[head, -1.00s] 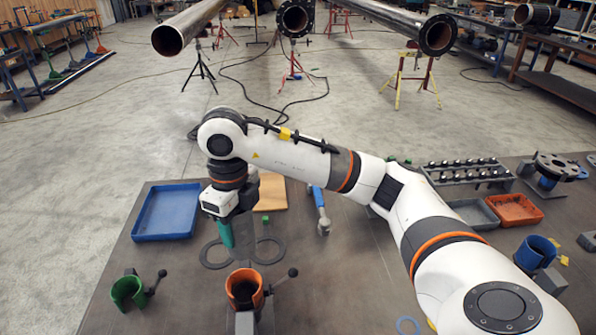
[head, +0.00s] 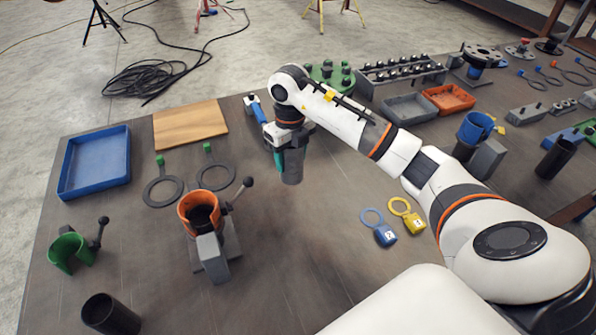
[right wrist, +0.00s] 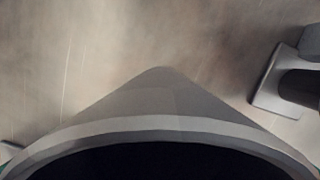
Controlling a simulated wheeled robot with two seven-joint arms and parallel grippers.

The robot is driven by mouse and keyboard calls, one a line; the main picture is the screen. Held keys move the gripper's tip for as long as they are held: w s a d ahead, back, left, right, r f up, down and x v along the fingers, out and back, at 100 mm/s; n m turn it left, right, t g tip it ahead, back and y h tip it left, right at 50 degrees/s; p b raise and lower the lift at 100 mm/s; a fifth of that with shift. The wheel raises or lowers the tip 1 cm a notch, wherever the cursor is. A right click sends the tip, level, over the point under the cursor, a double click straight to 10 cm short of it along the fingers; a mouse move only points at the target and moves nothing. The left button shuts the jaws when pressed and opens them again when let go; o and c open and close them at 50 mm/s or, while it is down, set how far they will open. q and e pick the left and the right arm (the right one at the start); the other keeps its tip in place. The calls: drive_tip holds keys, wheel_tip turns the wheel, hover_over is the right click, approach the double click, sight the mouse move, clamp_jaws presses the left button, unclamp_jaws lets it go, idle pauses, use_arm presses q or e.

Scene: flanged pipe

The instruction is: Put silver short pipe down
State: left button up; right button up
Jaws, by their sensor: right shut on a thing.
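The silver short pipe (head: 293,172) is upright in my right gripper (head: 288,153), right of the middle of the bench in the head view. The gripper's green-tipped fingers are shut on its upper part. The right wrist view shows the pipe's pale rim and dark bore (right wrist: 160,163) close up at the bottom. I cannot tell whether its lower end touches the bench (head: 300,240). My left gripper is not in view.
An orange clamp holder (head: 198,212) stands left of the pipe, with a green one (head: 70,252) farther left. Yellow (head: 408,214) and blue (head: 380,228) tags lie to the right. A dark pipe (head: 110,316) stands at front left. Bench between holder and tags is clear.

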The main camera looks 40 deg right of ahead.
sight(291, 176)
wheel_tip(291, 176, down, 3)
drive_tip(key=shift+f, duration=0.1)
wheel_tip(291, 176, down, 3)
drive_tip(key=shift+r+p, duration=0.1)
drive_tip(key=shift+p, duration=0.5)
drive_tip(key=shift+f, duration=0.35)
drive_tip(key=shift+f, duration=0.1)
drive_tip(key=shift+f, duration=0.15)
drive_tip(key=o, duration=1.2)
drive_tip(key=shift+o, duration=0.2)
